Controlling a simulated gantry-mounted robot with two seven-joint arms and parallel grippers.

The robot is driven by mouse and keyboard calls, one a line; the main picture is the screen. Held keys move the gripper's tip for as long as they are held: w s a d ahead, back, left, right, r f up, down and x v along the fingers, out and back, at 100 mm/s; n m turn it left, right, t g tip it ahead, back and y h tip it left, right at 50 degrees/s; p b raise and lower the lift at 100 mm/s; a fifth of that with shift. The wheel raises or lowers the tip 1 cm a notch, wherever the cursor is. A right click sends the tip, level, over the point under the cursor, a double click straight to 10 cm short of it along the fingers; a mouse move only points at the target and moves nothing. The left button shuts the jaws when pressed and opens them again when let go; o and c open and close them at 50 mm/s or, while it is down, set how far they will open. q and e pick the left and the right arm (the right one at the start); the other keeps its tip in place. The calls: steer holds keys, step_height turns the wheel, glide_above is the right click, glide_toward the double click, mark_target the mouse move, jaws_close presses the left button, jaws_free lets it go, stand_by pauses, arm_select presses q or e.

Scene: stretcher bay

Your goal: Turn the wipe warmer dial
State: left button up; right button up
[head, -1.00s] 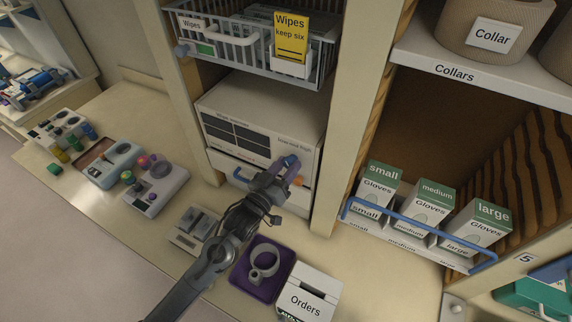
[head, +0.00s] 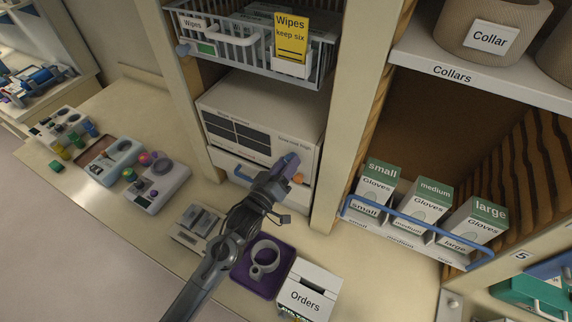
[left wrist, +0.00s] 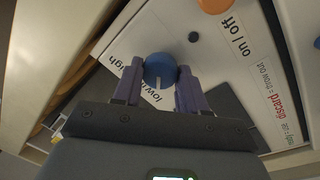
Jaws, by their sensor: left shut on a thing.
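The wipe warmer (head: 255,130) is a white box in the shelf bay below the wire basket in the head view. Its blue dial (left wrist: 160,69) has a pale pointer line and shows in the left wrist view, beside printing that reads "low" and "high". My left gripper (left wrist: 160,82) has its two purple fingers on either side of the dial and is shut on it. In the head view the left gripper (head: 285,166) is at the warmer's front and hides the dial. My right gripper is in neither view.
An orange button (head: 297,179) sits close to the left gripper, near "on / off" printing. A wire basket of wipes (head: 255,50) hangs above. A purple tray with a ring (head: 270,283) and an Orders box (head: 308,290) stand below. Glove boxes (head: 425,205) stand right.

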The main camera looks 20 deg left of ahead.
arm_select(q)
steer(key=o, duration=1)
steer(key=shift+o, duration=0.2)
steer(key=s+a+b, duration=0.1)
steer(key=s+b, duration=0.1)
steer(key=s, duration=0.8)
steer(key=shift+s+a+f+b, duration=0.35)
steer(key=shift+a+f+b, duration=0.05)
